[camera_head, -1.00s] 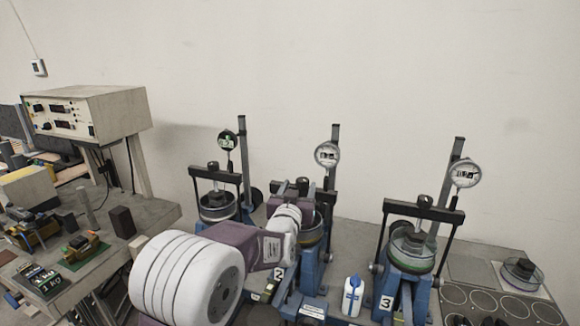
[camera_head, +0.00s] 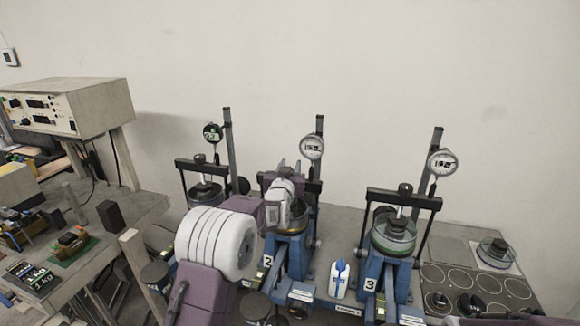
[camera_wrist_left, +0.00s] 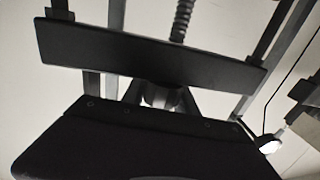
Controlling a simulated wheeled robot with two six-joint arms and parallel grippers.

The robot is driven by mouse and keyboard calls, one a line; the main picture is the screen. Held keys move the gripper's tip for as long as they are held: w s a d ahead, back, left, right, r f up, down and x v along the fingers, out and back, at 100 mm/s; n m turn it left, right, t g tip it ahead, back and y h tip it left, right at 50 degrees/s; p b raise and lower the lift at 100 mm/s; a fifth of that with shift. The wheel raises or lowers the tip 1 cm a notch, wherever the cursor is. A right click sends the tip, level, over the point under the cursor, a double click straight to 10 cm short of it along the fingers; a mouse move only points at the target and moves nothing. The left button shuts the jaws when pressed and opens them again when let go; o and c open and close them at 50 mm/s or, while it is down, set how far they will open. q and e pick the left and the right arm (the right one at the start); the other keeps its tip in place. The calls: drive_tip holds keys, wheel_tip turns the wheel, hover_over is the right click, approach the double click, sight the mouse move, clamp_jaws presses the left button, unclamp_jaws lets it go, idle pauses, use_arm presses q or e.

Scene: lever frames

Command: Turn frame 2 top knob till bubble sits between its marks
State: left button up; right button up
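Frame 2 (camera_head: 290,250) is the middle blue lever frame, marked with a "2" label, with a round dial gauge (camera_head: 312,147) above it. My left gripper (camera_head: 284,176) is at the top of frame 2, by its black crossbar (camera_head: 311,187), and hides the top knob in the head view. In the left wrist view the crossbar (camera_wrist_left: 150,58) runs across, with a threaded rod above it. A small pale round part (camera_wrist_left: 160,98) shows below it, between grey finger-like shapes; contact cannot be told. The bubble and its marks cannot be made out.
Frame 3 (camera_head: 385,270) stands to the right and frame 1 (camera_head: 205,190) to the left, both with dials. A white and blue bottle (camera_head: 339,279) stands between frames 2 and 3. A side bench with an instrument box (camera_head: 65,105) is at left.

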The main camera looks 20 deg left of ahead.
use_arm(q)
clamp_jaws()
drive_tip(key=shift+s+d+r+m+g+h+p, duration=0.1)
drive_tip(key=shift+d+m+g+h+p, duration=0.15)
drive_tip(key=shift+m+h+p, duration=0.75)
drive_tip(key=shift+s+d+m+g+h+p, duration=0.1)
drive_tip(key=shift+d+m+g+h+p, duration=0.2)
drive_tip(key=shift+m+h, duration=1.3)
drive_tip(key=shift+d+r+m+g+h+p, duration=0.2)
drive_tip(key=shift+m+h+p, duration=0.45)
drive_tip(key=shift+h, duration=1.45)
drive_tip(key=shift+f, duration=0.15)
drive_tip(key=o, duration=1)
unclamp_jaws()
drive_tip(key=shift+s+f, duration=0.1)
